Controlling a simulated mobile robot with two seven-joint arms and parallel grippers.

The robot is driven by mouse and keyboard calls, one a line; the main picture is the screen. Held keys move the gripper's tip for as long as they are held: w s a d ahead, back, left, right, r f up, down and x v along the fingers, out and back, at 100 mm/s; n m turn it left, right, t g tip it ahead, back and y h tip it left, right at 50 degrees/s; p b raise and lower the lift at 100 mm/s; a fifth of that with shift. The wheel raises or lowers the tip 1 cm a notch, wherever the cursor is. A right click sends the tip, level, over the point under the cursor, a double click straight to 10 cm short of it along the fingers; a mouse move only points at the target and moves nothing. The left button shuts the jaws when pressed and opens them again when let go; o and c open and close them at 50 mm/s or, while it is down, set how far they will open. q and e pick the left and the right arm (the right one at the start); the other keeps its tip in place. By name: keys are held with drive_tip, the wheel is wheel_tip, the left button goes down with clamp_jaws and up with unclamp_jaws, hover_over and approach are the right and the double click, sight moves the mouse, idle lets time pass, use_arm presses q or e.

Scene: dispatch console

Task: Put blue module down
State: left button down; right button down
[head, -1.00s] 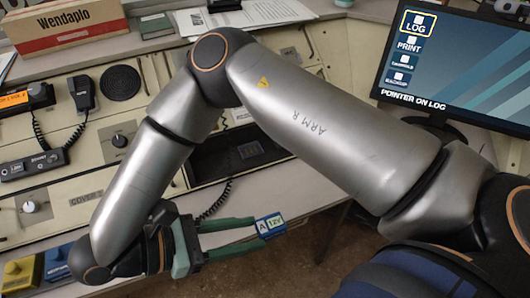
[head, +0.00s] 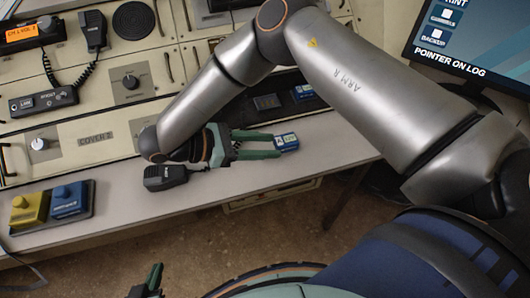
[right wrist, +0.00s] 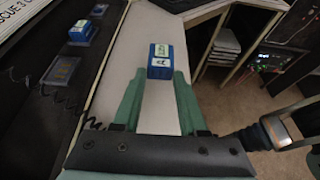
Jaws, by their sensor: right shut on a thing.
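The blue module (head: 288,142), a small box with a white and green label, is at the fingertips of my right gripper (head: 270,145). In the right wrist view the blue module (right wrist: 160,66) sits between the two green fingers, over the pale desk top (right wrist: 148,118). I cannot tell whether its underside touches the desk. Other blue modules (right wrist: 81,31) sit in the dark recessed panel (head: 262,82) behind. My left gripper (head: 152,281) shows only in part at the bottom edge, and its opening cannot be made out.
A black handset (head: 165,177) lies on the desk beside my right wrist. A base with a yellow button block (head: 28,210) and a blue one (head: 70,200) stands at left. The desk right of the module is clear up to its edge. A monitor (head: 480,45) stands at upper right.

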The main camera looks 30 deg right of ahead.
drive_tip(key=shift+w+d+f, duration=0.1)
drive_tip(key=shift+f, duration=0.15)
drive_tip(key=f, duration=0.1)
drive_tip(key=f+b, duration=0.2)
drive_tip(key=f, duration=0.1)
drive_tip(key=shift+w+d, duration=0.2)
drive_tip(key=shift+w, duration=0.05)
drive_tip(key=shift+r, duration=0.2)
drive_tip(key=shift+f, duration=0.15)
drive_tip(key=c, duration=0.6)
unclamp_jaws()
drive_tip(key=shift+c, duration=0.2)
drive_tip(key=shift+o, duration=1)
